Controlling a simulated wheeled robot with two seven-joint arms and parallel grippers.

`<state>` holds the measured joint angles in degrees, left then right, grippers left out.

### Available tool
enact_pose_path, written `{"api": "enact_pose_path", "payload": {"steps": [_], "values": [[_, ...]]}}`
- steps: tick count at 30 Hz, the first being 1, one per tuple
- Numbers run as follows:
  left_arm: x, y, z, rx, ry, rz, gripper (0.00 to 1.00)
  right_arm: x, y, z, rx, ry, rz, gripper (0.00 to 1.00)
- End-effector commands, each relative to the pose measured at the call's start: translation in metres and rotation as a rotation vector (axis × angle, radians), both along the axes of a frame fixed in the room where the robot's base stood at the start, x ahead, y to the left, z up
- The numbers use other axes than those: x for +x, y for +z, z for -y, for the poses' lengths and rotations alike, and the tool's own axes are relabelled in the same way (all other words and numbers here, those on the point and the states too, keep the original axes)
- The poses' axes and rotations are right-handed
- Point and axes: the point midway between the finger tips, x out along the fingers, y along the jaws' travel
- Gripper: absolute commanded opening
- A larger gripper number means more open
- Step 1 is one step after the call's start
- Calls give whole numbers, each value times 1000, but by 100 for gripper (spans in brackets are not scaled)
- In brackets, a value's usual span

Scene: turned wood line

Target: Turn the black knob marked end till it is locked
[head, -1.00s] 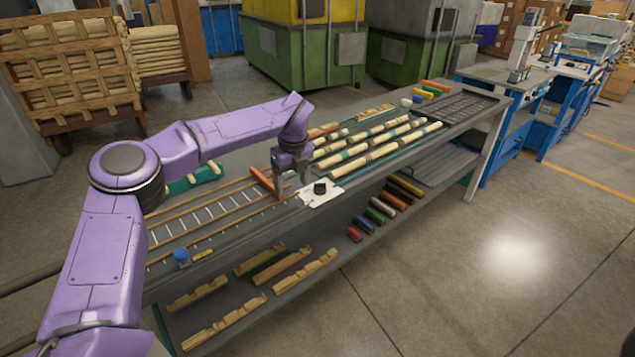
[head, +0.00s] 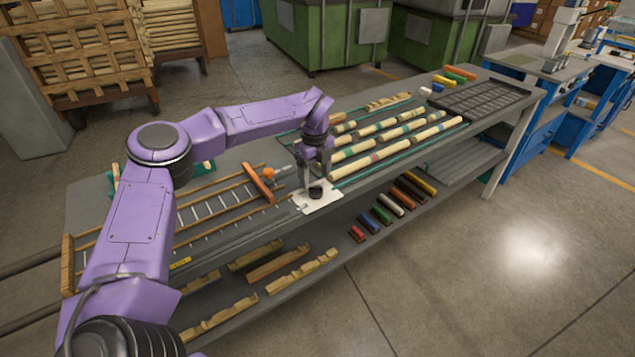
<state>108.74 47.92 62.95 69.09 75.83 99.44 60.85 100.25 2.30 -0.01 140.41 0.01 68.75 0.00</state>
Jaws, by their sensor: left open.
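The black knob (head: 316,192) sits on a white plate (head: 325,203) at the front edge of the bench, beside the end of the wooden rail frame. Any marking on it is too small to read. My left gripper (head: 315,183) points down directly over the knob, open. Its fingers reach down close to the knob's sides; I cannot tell whether they touch it. The fingers hide part of the knob's top. My right gripper is not in view.
An orange-brown bar (head: 258,182) crosses the wooden rail frame (head: 215,212) left of the plate. Turned wooden spindles (head: 395,150) lie behind and right of the knob. A dark tray (head: 482,98) is at the bench's far right. The lower shelf holds coloured blocks (head: 382,215).

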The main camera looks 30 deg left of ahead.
Motion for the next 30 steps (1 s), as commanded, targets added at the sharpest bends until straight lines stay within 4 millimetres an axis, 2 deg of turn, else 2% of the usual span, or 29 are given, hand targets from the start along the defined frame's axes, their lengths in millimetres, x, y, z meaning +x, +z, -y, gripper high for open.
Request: {"api": "enact_pose_path", "payload": {"steps": [3,7,17,22,30], "values": [[-1,-23,0,0,-1,-5,69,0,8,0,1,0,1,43],[1,-40,1,0,-2,-1,69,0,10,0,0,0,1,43],[2,-48,2,0,-4,1,69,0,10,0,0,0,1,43],[2,-47,3,1,-5,0,14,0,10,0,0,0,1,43],[2,-48,3,1,-20,0,13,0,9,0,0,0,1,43]]}}
